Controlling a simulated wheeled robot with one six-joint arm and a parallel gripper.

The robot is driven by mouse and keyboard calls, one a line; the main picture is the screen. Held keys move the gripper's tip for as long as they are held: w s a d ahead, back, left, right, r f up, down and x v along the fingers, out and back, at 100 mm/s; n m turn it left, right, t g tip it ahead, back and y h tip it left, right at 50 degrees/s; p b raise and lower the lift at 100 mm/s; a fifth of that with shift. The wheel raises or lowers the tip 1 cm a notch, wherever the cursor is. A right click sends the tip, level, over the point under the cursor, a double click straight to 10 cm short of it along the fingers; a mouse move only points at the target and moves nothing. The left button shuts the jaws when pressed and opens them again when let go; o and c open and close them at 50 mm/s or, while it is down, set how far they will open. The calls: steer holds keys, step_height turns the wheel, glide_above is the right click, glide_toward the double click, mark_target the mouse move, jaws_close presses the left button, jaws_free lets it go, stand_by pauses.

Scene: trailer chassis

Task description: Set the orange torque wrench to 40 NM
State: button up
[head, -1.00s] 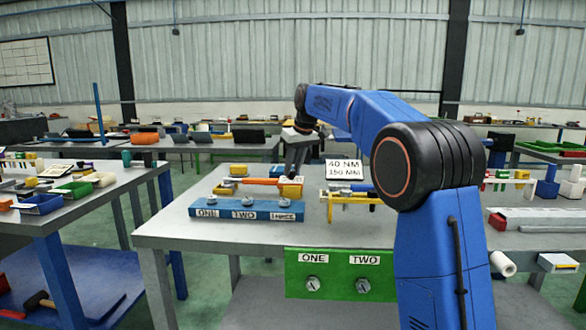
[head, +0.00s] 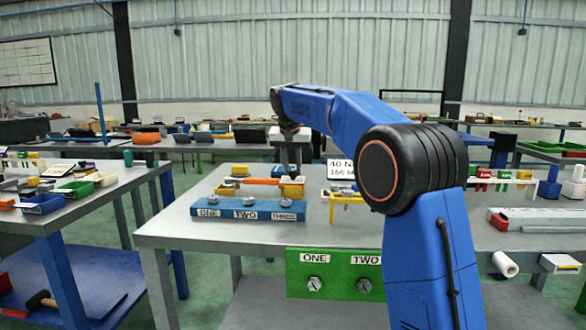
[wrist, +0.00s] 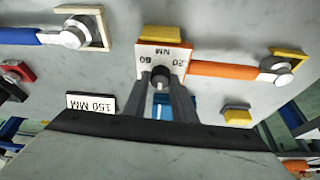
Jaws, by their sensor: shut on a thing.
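A small dark round knob (wrist: 160,82) stands on the plate. My gripper (wrist: 162,84) points down with a finger on each side of the knob, shut on it. The fingers hide part of the plate, and the knob's setting cannot be read. In the head view my gripper (head: 290,168) is above the dial end.
A 40 NM / 150 MM sign (head: 340,170) stands right of the dial, partly hidden by my arm. A blue-handled tool (wrist: 20,37) lies beside it. A blue rack (head: 245,214) labelled ONE, TWO, THREE is in front. A green panel (head: 333,272) with knobs hangs at the front edge.

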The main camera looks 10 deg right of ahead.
steer(key=shift+m, duration=0.4)
steer(key=o, duration=1)
steer(key=shift+a, duration=0.1)
steer(key=shift+o, duration=0.2)
steer(key=v, duration=1.7)
steer(key=shift+a, duration=0.25)
steer(key=shift+s+r, duration=0.1)
steer(key=shift+r, duration=0.05)
